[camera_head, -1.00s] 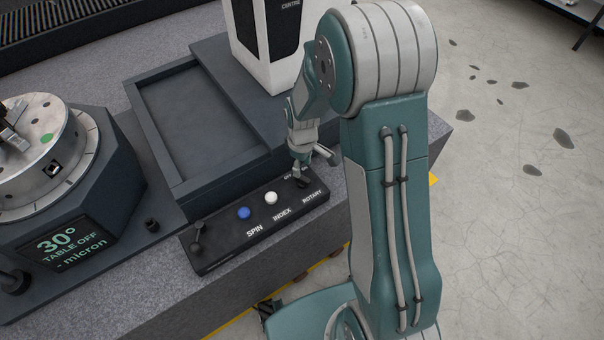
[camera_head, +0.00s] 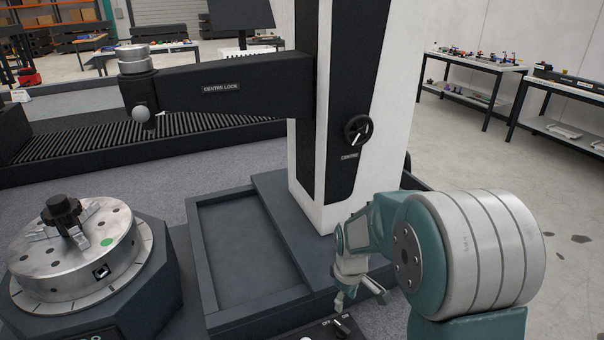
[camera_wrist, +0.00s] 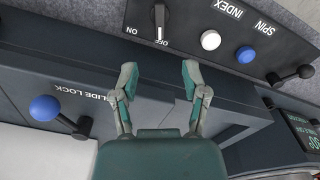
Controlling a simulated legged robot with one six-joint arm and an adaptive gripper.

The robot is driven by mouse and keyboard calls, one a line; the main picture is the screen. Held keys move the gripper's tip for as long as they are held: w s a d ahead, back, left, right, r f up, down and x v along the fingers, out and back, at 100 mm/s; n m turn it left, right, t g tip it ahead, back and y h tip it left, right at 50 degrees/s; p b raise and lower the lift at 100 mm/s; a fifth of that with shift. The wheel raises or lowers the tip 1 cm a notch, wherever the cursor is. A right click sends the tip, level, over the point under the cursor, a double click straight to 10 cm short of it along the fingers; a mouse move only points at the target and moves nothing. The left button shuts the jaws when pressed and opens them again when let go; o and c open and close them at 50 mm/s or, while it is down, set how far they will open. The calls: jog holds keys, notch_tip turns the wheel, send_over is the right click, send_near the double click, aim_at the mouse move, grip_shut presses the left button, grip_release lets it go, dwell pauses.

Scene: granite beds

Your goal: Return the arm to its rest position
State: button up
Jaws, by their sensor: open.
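My arm, teal and grey, stands at the right of the head view. My gripper (camera_head: 360,291) hangs low beside the machine column, just above the control panel. In the wrist view my gripper (camera_wrist: 158,76) shows two separated fingers with nothing between them. The rotary switch (camera_wrist: 160,22), a black knob marked ON and OFF, lies just beyond the fingertips and apart from them. In the head view the switch (camera_head: 341,325) is at the bottom edge.
The white column (camera_head: 310,185) and its black CENTRE LOCK arm (camera_head: 220,85) rise behind my gripper. A round chuck table (camera_head: 80,262) is at left, an empty recessed tray (camera_head: 213,312) between. The wrist view shows a blue-knobbed SLIDE LOCK lever (camera_wrist: 46,108). Open floor is at right.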

jog(key=s+r+m+t, duration=0.35)
jog(key=s+r, duration=0.55)
jog(key=r, duration=0.6)
jog(key=s+r+m+t, duration=0.2)
jog(key=s+r+m, duration=0.2)
jog(key=s, duration=0.8)
jog(key=shift+r+m, duration=0.35)
jog(key=shift+r, duration=0.25)
jog(key=shift+d, duration=0.1)
